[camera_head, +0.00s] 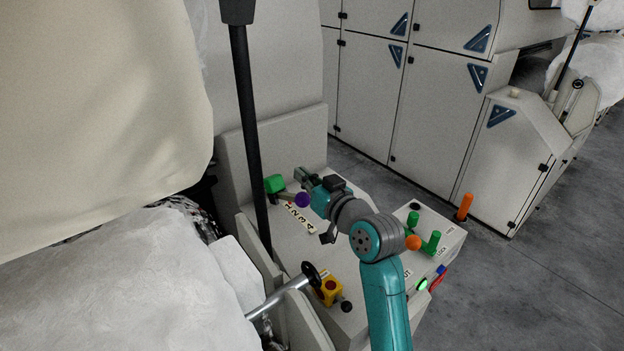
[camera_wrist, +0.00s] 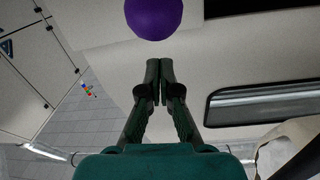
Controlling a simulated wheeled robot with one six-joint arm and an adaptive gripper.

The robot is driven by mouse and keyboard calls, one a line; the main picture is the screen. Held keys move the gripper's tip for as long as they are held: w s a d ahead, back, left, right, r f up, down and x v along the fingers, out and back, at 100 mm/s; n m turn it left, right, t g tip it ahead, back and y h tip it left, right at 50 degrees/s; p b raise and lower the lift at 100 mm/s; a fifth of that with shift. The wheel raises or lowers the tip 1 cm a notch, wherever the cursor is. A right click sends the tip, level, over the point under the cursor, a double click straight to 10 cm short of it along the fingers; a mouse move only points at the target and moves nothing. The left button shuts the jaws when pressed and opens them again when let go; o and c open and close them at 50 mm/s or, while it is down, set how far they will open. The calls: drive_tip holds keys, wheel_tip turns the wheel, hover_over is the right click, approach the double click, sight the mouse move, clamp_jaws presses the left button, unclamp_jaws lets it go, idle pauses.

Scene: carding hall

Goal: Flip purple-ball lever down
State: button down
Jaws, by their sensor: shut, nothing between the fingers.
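The purple ball (camera_head: 302,199) sits at the end of a short grey lever arm (camera_head: 286,195) that reaches out from a green block (camera_head: 275,184) on the pale machine panel. My gripper (camera_head: 303,174) is near the ball, on its far side in the head view. In the wrist view the purple ball (camera_wrist: 153,17) is at the top edge, partly cut off. My gripper's fingers (camera_wrist: 159,63) are shut and empty, pointing toward it, with a visible gap in the picture. I cannot tell the true distance.
A strip of number labels (camera_head: 299,217) lies beside the lever. A black post (camera_head: 246,120) stands to the left. Green levers (camera_head: 434,242), an orange ball (camera_head: 413,242) and a yellow switch box (camera_head: 329,291) are nearby. Grey floor (camera_head: 500,290) is open at right.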

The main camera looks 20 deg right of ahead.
sight(306, 196)
drive_tip(key=shift+s+f, duration=0.35)
drive_tip(key=shift+f, duration=0.4)
drive_tip(key=shift+s+f, duration=0.3)
drive_tip(key=shift+f, duration=0.4)
drive_tip(key=shift+f, duration=0.1)
wheel_tip(306, 196, down, 6)
drive_tip(key=s, duration=0.2)
drive_tip(key=shift+s+d+r, duration=0.25)
drive_tip(key=shift+s+d, duration=0.05)
drive_tip(key=shift+d, duration=0.05)
